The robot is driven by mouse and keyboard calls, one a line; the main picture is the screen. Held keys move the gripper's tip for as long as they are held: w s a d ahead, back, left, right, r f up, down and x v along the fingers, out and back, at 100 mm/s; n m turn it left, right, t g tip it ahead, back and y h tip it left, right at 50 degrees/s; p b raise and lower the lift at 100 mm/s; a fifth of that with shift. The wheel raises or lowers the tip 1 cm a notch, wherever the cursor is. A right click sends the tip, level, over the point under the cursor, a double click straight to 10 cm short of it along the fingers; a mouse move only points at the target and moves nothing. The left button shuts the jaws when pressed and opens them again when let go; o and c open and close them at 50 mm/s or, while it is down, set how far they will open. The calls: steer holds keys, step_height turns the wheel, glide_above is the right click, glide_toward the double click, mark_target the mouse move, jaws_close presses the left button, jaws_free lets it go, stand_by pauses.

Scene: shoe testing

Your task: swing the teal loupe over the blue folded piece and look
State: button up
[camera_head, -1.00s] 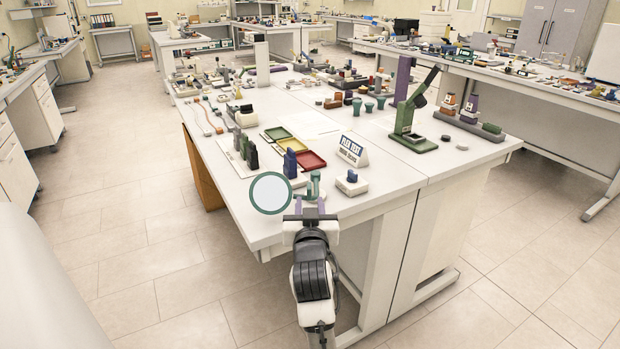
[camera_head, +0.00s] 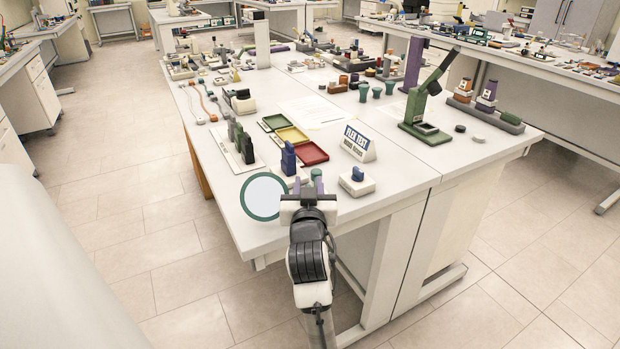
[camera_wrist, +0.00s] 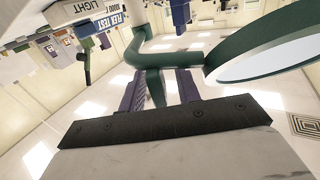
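The teal loupe is a round lens in a teal ring (camera_head: 263,196) near the bench's front left corner. Its teal stand (camera_head: 316,175) is mostly hidden behind my gripper. In the wrist view the ring (camera_wrist: 265,45) is at the upper right and a bent teal arm (camera_wrist: 154,60) runs down between the fingers. My gripper (camera_head: 302,187) is open, with two purple fingers (camera_wrist: 160,90) apart; contact with the teal arm is not clear. A blue piece (camera_head: 357,173) sits on a white block (camera_head: 357,185) right of my gripper; its folds are too small to see.
A dark blue upright piece (camera_head: 289,158) stands behind the loupe. Green, yellow and red trays (camera_head: 313,153) and a "FLEX TEST" sign (camera_head: 358,143) are further back. A green press (camera_head: 420,115) stands at the right. The bench's front edge is close to my gripper.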

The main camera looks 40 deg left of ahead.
steer(key=shift+w+a, duration=0.15)
jaws_close()
stand_by(0.4)
